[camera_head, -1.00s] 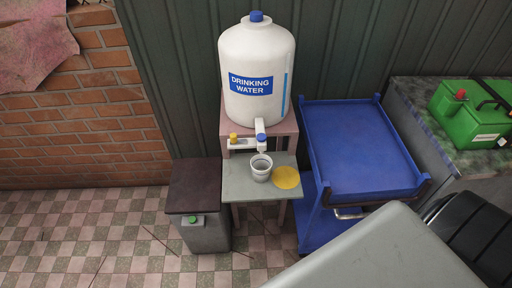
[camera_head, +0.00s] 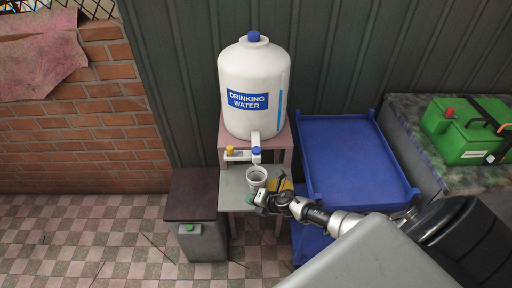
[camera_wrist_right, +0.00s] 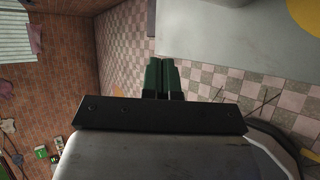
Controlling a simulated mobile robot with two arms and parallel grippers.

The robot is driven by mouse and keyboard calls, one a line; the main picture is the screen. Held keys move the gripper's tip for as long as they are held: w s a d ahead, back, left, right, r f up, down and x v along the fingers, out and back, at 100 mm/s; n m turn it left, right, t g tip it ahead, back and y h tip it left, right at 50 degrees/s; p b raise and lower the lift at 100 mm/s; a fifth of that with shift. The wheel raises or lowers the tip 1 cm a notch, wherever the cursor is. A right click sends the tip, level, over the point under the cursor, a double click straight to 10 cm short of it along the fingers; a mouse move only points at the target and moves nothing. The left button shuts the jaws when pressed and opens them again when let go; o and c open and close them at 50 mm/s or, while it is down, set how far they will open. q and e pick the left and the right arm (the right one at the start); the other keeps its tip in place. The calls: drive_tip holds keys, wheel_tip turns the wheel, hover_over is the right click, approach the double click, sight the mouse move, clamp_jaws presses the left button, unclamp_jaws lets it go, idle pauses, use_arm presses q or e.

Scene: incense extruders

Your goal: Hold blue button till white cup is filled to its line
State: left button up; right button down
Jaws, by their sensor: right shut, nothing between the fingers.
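The white cup (camera_head: 257,174) stands upright on the small grey table (camera_head: 232,197), below the dispenser's tap. The blue button (camera_head: 256,150) is on top of the white tap, in front of the large white drinking-water bottle (camera_head: 247,75). A yellow button (camera_head: 230,150) is to its left. The cup's line and water level cannot be made out. My right gripper (camera_head: 254,198) is in front of the cup, lower than the blue button in the picture and apart from it. Its fingers (camera_wrist_right: 160,76) are shut and empty in the right wrist view. My left gripper is not in view.
A yellow disc (camera_head: 285,184) lies right of the cup, partly hidden by my right gripper. A blue cart (camera_head: 352,160) stands to the right. A grey bin with a dark lid (camera_head: 194,193) stands left. A green box (camera_head: 465,132) sits on a counter at far right.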

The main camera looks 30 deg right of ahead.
drive_tip(key=w+r+n+y, duration=0.1)
drive_tip(key=w+r+n, duration=0.4)
drive_tip(key=r+n, duration=0.3)
wheel_tip(320, 180, up, 18)
drive_tip(key=f+n+g+h+p, duration=0.1)
drive_tip(key=n+h+p, duration=0.25)
drive_tip(key=n, duration=0.95)
hover_over(256, 150)
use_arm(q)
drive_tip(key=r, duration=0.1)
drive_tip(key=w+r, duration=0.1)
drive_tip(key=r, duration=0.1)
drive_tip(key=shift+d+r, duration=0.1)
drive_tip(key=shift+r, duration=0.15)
use_arm(e)
drive_tip(key=shift+r, duration=0.2)
wheel_tip(256, 150, down, 8)
drive_tip(key=b, duration=0.5)
drive_tip(key=shift+r, duration=0.15)
use_arm(q)
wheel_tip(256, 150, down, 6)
drive_tip(key=b, duration=0.1)
use_arm(e)
drive_tip(key=shift+f, duration=0.55)
use_arm(q)
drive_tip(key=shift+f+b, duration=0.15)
drive_tip(key=shift+b, duration=0.2)
use_arm(e)
drive_tip(key=shift+f, duration=0.1)
